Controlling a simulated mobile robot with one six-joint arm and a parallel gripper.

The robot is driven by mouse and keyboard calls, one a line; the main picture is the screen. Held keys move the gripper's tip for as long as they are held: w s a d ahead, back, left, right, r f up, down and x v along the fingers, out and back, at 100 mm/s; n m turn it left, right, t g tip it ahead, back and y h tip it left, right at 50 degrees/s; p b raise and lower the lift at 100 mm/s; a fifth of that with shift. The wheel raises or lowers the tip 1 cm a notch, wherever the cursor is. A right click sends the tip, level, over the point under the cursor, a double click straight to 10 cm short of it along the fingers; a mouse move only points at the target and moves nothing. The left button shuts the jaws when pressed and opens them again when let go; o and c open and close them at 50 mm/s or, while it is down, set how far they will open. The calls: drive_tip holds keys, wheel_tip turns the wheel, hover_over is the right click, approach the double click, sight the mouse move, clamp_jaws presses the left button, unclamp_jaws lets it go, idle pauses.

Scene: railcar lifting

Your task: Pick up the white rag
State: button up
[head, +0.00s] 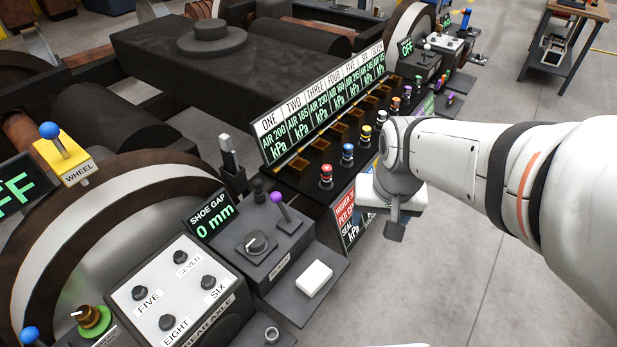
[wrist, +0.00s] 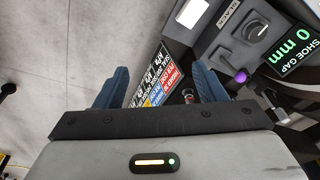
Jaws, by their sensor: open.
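The white rag (head: 314,278) looks like a small folded white block. It lies flat on the dark shelf in front of the slack and shoe gap unit, near the bottom middle of the head view. In the wrist view it shows at the top edge (wrist: 192,12), partly cut off and beyond my fingers. My gripper (head: 394,230) is in the air to the upper right of the rag, in front of the console. In the wrist view my gripper (wrist: 160,85) has its two blue fingers spread apart with nothing held between them.
The shoe gap display (head: 210,217) and a purple-topped lever (head: 277,198) stand just behind the rag. A panel of black knobs (head: 183,290) is to its left. A console with several colored plugs (head: 347,150) runs to the upper right. Grey floor (head: 440,280) is clear at right.

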drive_tip(key=o, duration=0.4)
drive_tip(key=w+a+f+m+b, duration=0.1)
drive_tip(key=w+f, duration=0.1)
drive_tip(key=f, duration=0.2)
drive_tip(key=w+a+f+m+b, duration=0.1)
drive_tip(key=w+a+f+b, duration=0.1)
drive_tip(key=f, duration=0.3)
drive_tip(key=w+a+f+m+g+b, duration=0.1)
drive_tip(key=w+f, duration=0.1)
drive_tip(key=f, duration=0.2)
drive_tip(key=shift+a+f+b, duration=0.35)
drive_tip(key=shift+f, duration=0.05)
drive_tip(key=m+g+b, duration=0.1)
drive_tip(key=m+b, duration=0.3)
drive_tip(key=b, duration=0.1)
hover_over(314, 275)
wheel_tip(314, 275, down, 17)
drive_tip(key=shift+w+d+r, duration=0.1)
drive_tip(key=shift+w, duration=0.05)
drive_tip(key=shift+f+b, duration=0.75)
drive_tip(key=shift+f, duration=3.2)
